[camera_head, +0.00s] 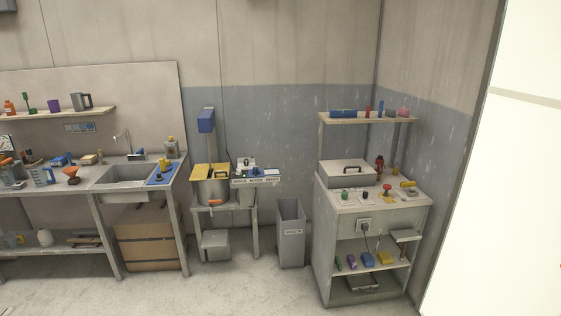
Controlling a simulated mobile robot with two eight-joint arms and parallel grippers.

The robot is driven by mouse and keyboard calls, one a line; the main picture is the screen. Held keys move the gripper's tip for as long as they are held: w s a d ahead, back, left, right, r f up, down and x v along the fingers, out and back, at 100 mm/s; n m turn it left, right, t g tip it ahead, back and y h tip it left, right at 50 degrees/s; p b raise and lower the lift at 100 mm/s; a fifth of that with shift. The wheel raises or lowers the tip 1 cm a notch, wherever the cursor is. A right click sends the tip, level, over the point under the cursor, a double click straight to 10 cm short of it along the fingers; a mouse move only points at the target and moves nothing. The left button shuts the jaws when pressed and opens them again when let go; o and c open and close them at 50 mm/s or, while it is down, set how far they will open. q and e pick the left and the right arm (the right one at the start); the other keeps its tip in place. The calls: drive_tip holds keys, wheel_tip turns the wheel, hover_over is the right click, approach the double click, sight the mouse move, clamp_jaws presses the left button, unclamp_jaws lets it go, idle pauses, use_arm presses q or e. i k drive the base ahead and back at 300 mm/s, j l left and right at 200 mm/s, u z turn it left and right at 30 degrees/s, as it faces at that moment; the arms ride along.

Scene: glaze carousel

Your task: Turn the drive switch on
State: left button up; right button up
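No part is clearly readable as the drive switch at this distance. On the right, a grey cabinet (325,250) has small dark controls (345,195) and (366,195) on its sloping top. A red mushroom button (387,189) sits to the right of them. A plug with a dark cable is in a socket plate (364,224) on its front. In the middle, a stand holds a metal drum (213,191) under a yellow cover (211,171), with a blue unit (206,120) above and a labelled panel (255,182) beside it. Neither gripper is in view.
A grey waste bin (291,235) stands between the stand and the cabinet. On the left is a bench with a sink (127,175), a wooden crate (146,242) under it and cluttered shelves. The floor (235,291) in front is clear. A bright white panel (500,200) fills the right edge.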

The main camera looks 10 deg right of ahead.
sight(406, 185)
drive_tip(key=i+l, duration=0.2)
drive_tip(key=i+l+u, duration=0.15)
drive_tip(key=l, duration=0.3)
drive_tip(key=i+l, duration=0.15)
drive_tip(key=l, duration=0.2)
drive_tip(key=i+l+u, duration=0.15)
drive_tip(key=l, duration=0.15)
drive_tip(key=i+l, duration=0.15)
drive_tip(key=l, duration=0.25)
drive_tip(key=i+l+u, duration=0.1)
drive_tip(key=l, duration=0.25)
drive_tip(key=i+l, duration=0.15)
drive_tip(key=l, duration=0.2)
drive_tip(key=i+l, duration=0.15)
drive_tip(key=l, duration=0.2)
drive_tip(key=i+l, duration=0.15)
drive_tip(key=l, duration=0.2)
drive_tip(key=i+l, duration=0.25)
drive_tip(key=l, duration=0.2)
drive_tip(key=i+l, duration=0.25)
drive_tip(key=l, duration=0.2)
drive_tip(key=i+l, duration=0.3)
drive_tip(key=l, duration=0.15)
